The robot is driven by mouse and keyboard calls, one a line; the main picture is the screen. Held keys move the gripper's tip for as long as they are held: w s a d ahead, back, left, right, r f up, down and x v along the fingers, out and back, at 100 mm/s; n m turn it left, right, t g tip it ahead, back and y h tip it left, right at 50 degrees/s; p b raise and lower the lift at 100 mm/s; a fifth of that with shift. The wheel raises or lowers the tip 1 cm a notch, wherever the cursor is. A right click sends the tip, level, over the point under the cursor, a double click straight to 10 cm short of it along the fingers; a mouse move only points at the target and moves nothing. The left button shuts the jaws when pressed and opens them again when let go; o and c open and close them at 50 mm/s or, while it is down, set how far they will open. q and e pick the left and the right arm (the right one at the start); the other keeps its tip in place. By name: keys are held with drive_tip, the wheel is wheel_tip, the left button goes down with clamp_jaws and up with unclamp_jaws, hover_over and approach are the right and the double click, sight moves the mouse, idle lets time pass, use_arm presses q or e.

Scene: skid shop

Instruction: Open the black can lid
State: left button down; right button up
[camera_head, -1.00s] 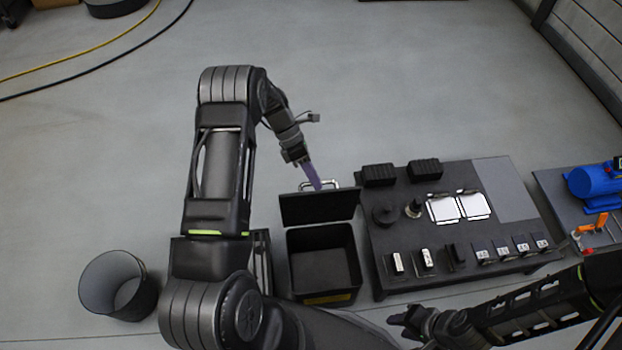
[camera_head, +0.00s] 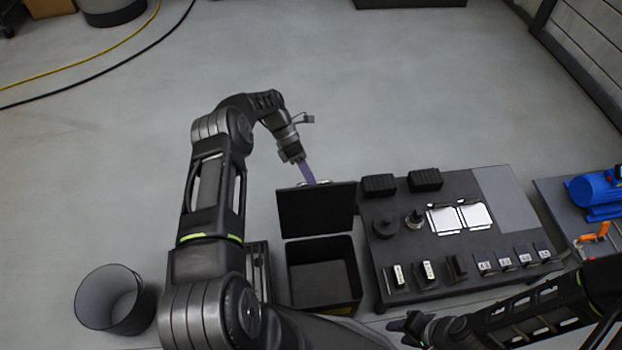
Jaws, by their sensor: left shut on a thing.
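The black can (camera_head: 326,305) stands on the floor left of the dark table, with its dark inside showing. Its black lid (camera_head: 317,211) is raised at the back of the opening, its flat face toward me. My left gripper (camera_head: 308,172) is at the lid's top edge, shut on the lid handle (camera_head: 316,183); its purplish fingers partly hide the handle. My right gripper (camera_head: 408,326) is low in front of the table, apart from the can. Whether its jaws are open is unclear.
The dark table (camera_head: 400,285) right of the can bears black blocks, white-framed plates and small labelled pieces. A grey open bin (camera_head: 112,300) stands at the left. A blue motor (camera_head: 597,193) is at the far right. The floor behind the lid is clear.

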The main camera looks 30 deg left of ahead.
use_arm(q)
drive_tip(key=shift+s+a+f, duration=0.1)
drive_tip(key=shift+s+f, duration=0.15)
drive_tip(key=c, duration=1.7)
unclamp_jaws()
drive_tip(key=shift+o, duration=1.2)
drive_tip(key=shift+w+r, duration=0.15)
drive_tip(key=shift+r, duration=0.1)
wheel_tip(320, 180, up, 9)
drive_tip(key=p, duration=0.6)
drive_tip(key=shift+r+p, duration=0.35)
drive_tip(key=shift+p, duration=0.45)
